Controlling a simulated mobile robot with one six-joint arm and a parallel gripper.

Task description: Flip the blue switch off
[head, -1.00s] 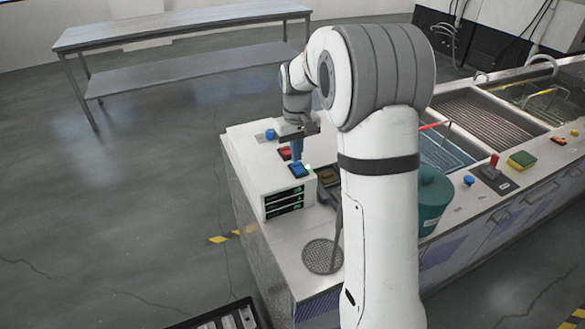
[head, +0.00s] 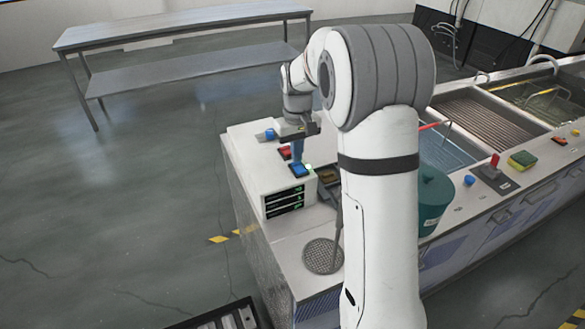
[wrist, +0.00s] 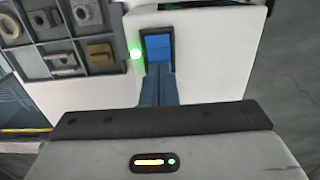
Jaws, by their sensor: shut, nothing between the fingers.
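The blue switch (head: 300,170) is a rocker in a dark frame on top of the white control box (head: 262,172). It also shows in the wrist view (wrist: 158,48), with a lit green lamp (wrist: 136,54) beside it. My gripper (head: 297,160) points down at the switch with its blue fingers shut and empty. In the wrist view the fingertips (wrist: 158,68) overlap the switch's near edge; I cannot tell whether they touch it. The fingers hide part of the switch.
A red switch (head: 284,152) and a blue knob (head: 270,134) sit on the same box, close behind my gripper. Green displays (head: 284,202) are on its front. A grey tray of metal parts (wrist: 70,35) lies beside the box. A teal bucket (head: 432,200) stands right of my arm.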

